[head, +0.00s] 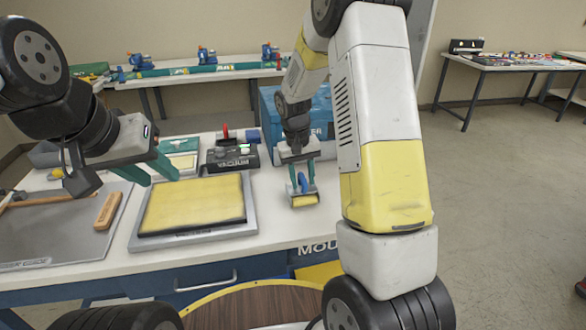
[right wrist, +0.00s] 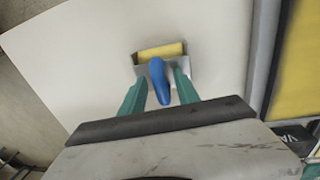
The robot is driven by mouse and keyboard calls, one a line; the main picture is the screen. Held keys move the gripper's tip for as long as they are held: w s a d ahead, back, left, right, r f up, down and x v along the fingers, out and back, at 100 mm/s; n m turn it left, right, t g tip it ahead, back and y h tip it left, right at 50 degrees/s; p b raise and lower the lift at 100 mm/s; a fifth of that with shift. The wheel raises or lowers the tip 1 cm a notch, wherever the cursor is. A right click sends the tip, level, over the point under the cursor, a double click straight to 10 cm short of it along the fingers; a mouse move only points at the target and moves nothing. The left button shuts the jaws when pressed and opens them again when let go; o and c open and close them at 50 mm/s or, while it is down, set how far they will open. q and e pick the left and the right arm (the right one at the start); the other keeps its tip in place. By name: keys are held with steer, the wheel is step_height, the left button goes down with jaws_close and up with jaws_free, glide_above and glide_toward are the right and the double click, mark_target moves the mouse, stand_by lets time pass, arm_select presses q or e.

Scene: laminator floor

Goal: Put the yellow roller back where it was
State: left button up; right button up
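The yellow roller (head: 304,201), with a blue handle and a grey metal frame, is at the right end of the white table, in front of the blue box. In the right wrist view the yellow roller (right wrist: 160,52) lies just beyond the fingertips. My right gripper (head: 302,180) points down with its teal fingers on either side of the blue handle. The right wrist view shows the fingers (right wrist: 161,78) apart, with a narrow gap beside the handle. My left gripper (head: 163,175) is open and empty above the left part of the table.
A yellow pad in a grey tray (head: 250,221) lies left of the roller. A black vacuum unit (head: 228,157) stands behind it. A blue box (head: 267,107) stands behind my right gripper. A grey mat (head: 60,240) with a wooden-handled tool (head: 107,211) lies at the left.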

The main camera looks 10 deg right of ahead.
step_height(320, 180, up, 12)
steer(key=a, duration=0.1)
steer(key=s+r+t+y, duration=0.1)
steer(key=s+r+t, duration=0.1)
steer(key=s, duration=0.6)
steer(key=s+r+t+y, duration=0.1)
steer(key=s+r+t, duration=0.1)
steer(key=s+r, duration=0.3)
steer(key=s+a+r+t+y, duration=0.1)
steer(key=s+r, duration=0.3)
steer(key=s, duration=0.7)
steer(key=shift+t+y, duration=0.3)
steer(key=shift+t, duration=0.3)
steer(key=shift+s+a, duration=0.1)
